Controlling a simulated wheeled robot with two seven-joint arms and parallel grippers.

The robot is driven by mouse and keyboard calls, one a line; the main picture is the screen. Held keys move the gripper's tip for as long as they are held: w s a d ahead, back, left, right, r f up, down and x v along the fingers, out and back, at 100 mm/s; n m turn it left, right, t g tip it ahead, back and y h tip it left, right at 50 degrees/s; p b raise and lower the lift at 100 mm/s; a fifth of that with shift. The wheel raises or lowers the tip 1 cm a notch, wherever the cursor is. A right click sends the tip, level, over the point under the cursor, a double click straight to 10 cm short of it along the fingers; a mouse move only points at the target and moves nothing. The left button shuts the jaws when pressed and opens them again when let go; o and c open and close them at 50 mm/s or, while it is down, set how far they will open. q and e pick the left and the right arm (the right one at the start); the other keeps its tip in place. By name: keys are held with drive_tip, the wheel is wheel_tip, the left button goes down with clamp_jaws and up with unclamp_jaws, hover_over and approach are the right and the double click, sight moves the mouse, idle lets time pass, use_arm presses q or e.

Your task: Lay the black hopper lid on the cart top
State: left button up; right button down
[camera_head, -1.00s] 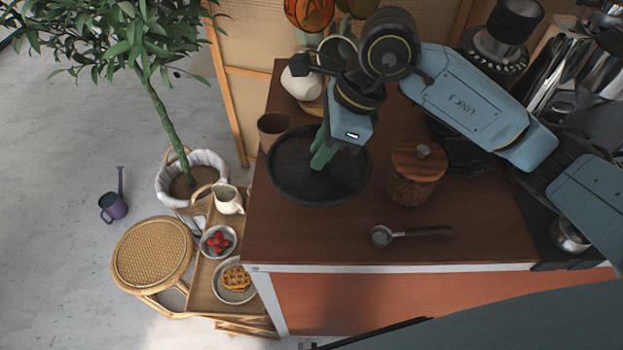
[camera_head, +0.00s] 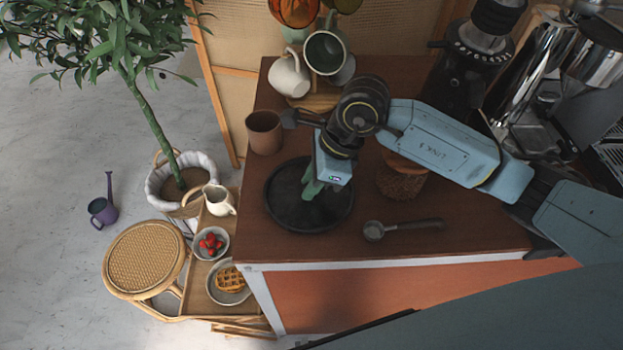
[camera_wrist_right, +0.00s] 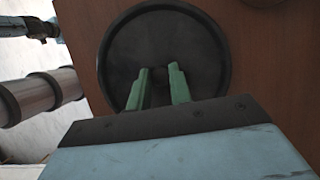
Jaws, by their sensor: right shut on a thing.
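The black hopper lid (camera_head: 283,213) is a round dark disc, lying about level at the left part of the brown cart top (camera_head: 470,238). In the right wrist view the lid (camera_wrist_right: 205,45) shows as a full circle below the fingers. My right gripper (camera_head: 310,192) points down over the lid's middle with its green fingers. It is shut on the lid at its centre; the fingers (camera_wrist_right: 159,70) hide most of the grip. The lid is at or very close to the wood; I cannot tell whether it touches. My left gripper is not in view.
A brown cup (camera_head: 264,133) stands just behind the lid. A jar with a wooden top (camera_head: 400,184) and a portafilter (camera_head: 400,228) are to its right. White mug (camera_head: 289,75), grinder (camera_head: 465,75) and steel machine stand at the back. The cart's left edge is close to the lid.

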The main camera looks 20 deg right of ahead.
drive_tip(key=shift+f, duration=0.1)
drive_tip(key=c, duration=1.3)
unclamp_jaws()
drive_tip(key=shift+r, duration=0.25)
drive_tip(key=v, duration=1.1)
drive_tip(key=shift+s+d+r, duration=0.1)
drive_tip(key=shift+d+r, duration=0.15)
drive_tip(key=shift+r, duration=0.1)
